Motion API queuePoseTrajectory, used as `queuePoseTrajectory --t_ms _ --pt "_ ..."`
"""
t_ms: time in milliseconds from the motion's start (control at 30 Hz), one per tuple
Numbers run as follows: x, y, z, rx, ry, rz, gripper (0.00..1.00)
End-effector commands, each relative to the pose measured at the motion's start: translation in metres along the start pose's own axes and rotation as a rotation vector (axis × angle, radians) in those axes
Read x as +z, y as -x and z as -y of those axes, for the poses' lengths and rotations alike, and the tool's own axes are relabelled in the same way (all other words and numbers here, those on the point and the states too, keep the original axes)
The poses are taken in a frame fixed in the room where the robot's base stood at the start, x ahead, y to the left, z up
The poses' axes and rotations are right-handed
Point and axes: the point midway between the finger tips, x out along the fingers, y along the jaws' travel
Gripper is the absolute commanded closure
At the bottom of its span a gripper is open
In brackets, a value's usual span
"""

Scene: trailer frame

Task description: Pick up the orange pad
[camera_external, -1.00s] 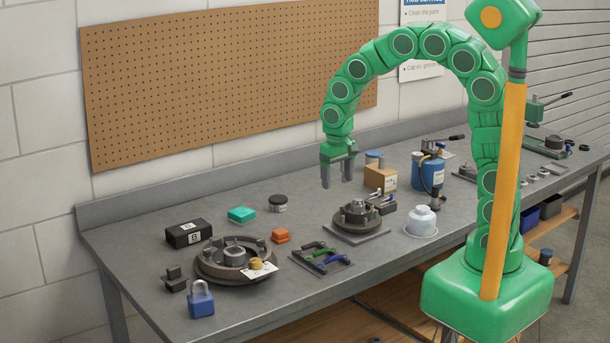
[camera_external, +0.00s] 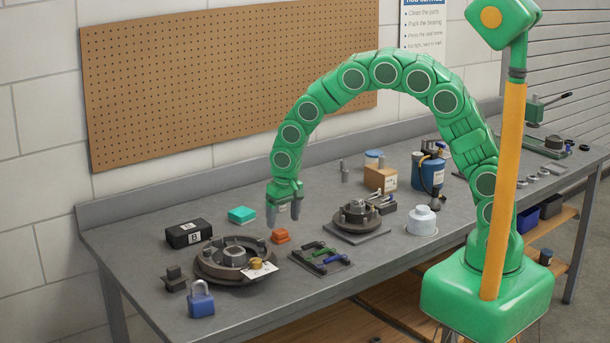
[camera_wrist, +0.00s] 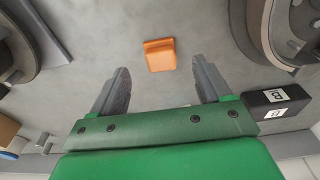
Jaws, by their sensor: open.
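The orange pad (camera_external: 280,236) is a small block lying flat on the grey workbench. In the wrist view the orange pad (camera_wrist: 160,55) shows beyond the fingertips, roughly centred between them. My gripper (camera_external: 283,217) is above the pad in the external view, pointing down, with its two grey fingers apart and nothing between them. It also shows in the wrist view (camera_wrist: 162,70), with an empty gap between the fingers.
A round dark fixture (camera_external: 222,263) sits left of the pad, and a black box (camera_external: 188,233) and teal block (camera_external: 242,214) lie nearby. Another round fixture (camera_external: 357,218) stands to the right.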

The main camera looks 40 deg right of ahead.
Motion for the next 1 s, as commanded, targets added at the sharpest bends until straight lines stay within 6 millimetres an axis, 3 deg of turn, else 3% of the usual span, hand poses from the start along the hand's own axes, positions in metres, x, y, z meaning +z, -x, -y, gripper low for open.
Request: queuePoseTrajectory --t_ms 267,600,867,1000 --pt "-0.003 -0.016 0.000 -0.002 0.000 -0.001 0.22" --pt "-0.007 -0.053 -0.001 0.000 -0.001 0.001 0.22" --pt "-0.008 -0.056 0.000 -0.002 -0.001 -0.002 0.22" --pt "-0.008 -0.056 -0.001 -0.002 -0.001 -0.002 0.42"
